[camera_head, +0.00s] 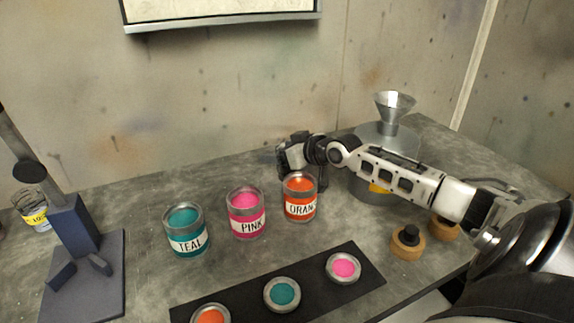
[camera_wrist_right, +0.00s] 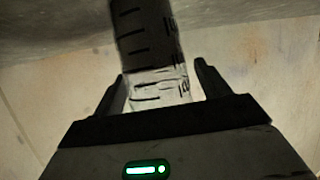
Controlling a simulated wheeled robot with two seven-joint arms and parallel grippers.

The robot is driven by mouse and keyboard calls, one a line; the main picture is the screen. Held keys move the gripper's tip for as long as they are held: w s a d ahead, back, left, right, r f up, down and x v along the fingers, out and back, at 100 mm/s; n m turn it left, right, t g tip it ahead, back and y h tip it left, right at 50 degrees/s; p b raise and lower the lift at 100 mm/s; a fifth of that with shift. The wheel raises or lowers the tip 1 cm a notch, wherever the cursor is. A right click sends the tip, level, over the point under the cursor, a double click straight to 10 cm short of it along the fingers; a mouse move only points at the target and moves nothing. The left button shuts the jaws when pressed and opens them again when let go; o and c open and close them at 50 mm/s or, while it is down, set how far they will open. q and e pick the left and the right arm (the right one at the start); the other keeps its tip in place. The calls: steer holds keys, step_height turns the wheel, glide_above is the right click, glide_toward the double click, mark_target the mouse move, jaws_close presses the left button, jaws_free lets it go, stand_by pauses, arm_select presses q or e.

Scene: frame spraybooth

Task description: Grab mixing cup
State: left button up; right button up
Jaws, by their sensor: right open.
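The mixing cup (camera_wrist_right: 150,45) is a clear cup with dark graduation marks in the right wrist view. It stands between the two fingers of my right gripper (camera_wrist_right: 158,72), which are apart with one on each side of it. Whether either finger touches it cannot be told. In the head view my right gripper (camera_head: 291,160) is behind the orange paint can, at the back of the bench. I cannot make out the cup there; the gripper and the can seem to hide it. My left gripper is not in view.
Teal (camera_head: 187,232), pink (camera_head: 246,213) and orange (camera_head: 300,197) paint cans stand in front of my right gripper. A dark strip (camera_head: 235,296) holds paint lids. A metal funnel (camera_head: 393,105) rises behind my right arm. A blue-grey stand (camera_head: 75,228) is at left.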

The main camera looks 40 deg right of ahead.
steer(key=c, duration=1.1)
steer(key=shift+r, duration=0.1)
